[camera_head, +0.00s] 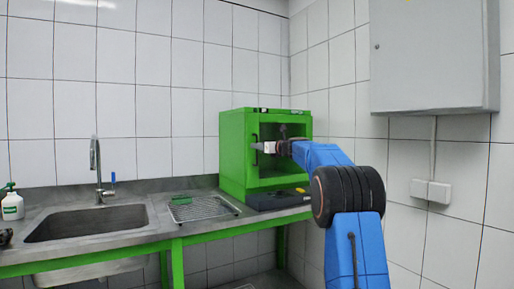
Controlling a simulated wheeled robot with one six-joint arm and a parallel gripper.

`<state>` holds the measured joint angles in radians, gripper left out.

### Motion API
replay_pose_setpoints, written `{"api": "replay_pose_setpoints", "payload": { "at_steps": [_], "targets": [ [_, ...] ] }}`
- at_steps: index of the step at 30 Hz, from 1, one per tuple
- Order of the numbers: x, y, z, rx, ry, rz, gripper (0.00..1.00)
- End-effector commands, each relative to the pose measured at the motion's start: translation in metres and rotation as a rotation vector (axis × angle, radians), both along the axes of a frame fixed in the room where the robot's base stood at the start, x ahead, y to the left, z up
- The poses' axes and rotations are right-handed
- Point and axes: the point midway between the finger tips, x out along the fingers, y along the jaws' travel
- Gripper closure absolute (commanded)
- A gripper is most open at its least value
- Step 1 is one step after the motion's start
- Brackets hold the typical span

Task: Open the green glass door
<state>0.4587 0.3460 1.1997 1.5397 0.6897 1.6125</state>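The green cabinet (234,152) with a glass door (283,170) stands on the counter in the corner. The door looks closed in its green frame, with a dark handle (255,137) along its left side. My blue arm reaches in from the lower right. My gripper (262,147) is in front of the door, pointing left, with its tip close to the handle. I cannot tell whether it touches the handle. The fingers are too small to tell if they are open or shut. The arm hides part of the glass and the right side of the frame.
A dark flat device (276,200) lies on the counter just in front of the cabinet. A wire rack (198,208) and a sink (88,222) with a tap (97,170) are to the left. A grey wall box (432,55) hangs at the upper right.

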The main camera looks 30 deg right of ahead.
Motion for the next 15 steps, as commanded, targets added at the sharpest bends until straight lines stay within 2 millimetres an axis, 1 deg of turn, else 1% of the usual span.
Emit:
{"api": "replay_pose_setpoints", "payload": {
  "at_steps": [1,4,13,14,15],
  "targets": [
    [0.0042,0.0011,-0.0002,-0.001,0.0,0.0,0.83],
    [0.0082,0.002,0.0001,-0.001,-0.001,0.0,0.83],
    [0.0097,0.0023,0.0003,0.0,-0.001,0.0,0.83],
    [0.0097,0.0023,0.0003,0.0,-0.001,0.0,0.88],
    [0.0097,0.0023,0.0002,0.0,-0.001,0.0,0.97]
  ]
}}
